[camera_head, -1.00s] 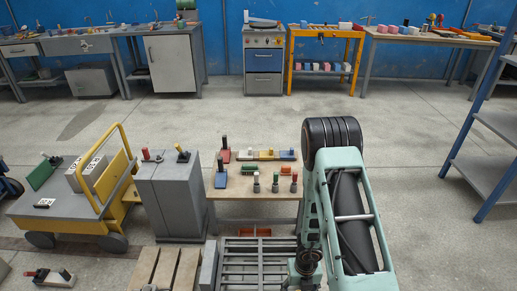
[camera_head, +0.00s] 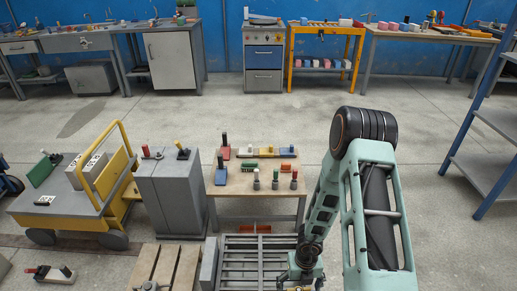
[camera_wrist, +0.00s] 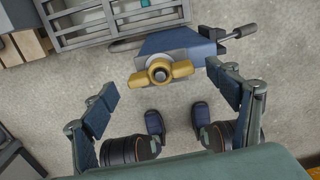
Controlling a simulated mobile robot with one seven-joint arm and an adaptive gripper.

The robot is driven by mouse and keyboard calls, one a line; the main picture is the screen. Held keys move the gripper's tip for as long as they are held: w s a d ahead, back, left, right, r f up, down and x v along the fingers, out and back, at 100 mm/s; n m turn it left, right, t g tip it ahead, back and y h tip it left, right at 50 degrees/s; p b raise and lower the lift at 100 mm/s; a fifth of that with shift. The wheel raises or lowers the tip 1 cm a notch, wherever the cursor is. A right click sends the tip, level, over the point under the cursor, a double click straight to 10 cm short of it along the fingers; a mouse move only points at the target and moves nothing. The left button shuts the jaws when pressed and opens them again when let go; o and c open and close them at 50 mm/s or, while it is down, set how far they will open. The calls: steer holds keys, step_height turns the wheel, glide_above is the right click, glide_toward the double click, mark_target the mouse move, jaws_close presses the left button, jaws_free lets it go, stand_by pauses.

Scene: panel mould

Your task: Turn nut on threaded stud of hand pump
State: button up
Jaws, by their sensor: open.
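In the wrist view, a yellow winged nut (camera_wrist: 182,70) sits around a round stud end (camera_wrist: 160,74) with a dark centre. It is on a blue-grey body (camera_wrist: 178,41), which I take for the hand pump, with a dark handle (camera_wrist: 238,33) reaching right. My gripper (camera_wrist: 160,88) is open, one finger left and one right of the nut, with clear gaps and no visible contact. The height between fingers and nut is hard to tell. In the head view my gripper (camera_head: 302,274) is low at the bottom edge, and the pump cannot be made out.
A grey slatted rack (camera_head: 254,248) lies left of my gripper, with a wooden pallet (camera_head: 168,268) beyond it. A small table (camera_head: 240,190) with several coloured parts stands behind. Open floor lies right.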

mark_target(299, 290)
step_height(299, 290, up, 10)
steer(key=shift+r, duration=0.2)
steer(key=shift+c, duration=0.4)
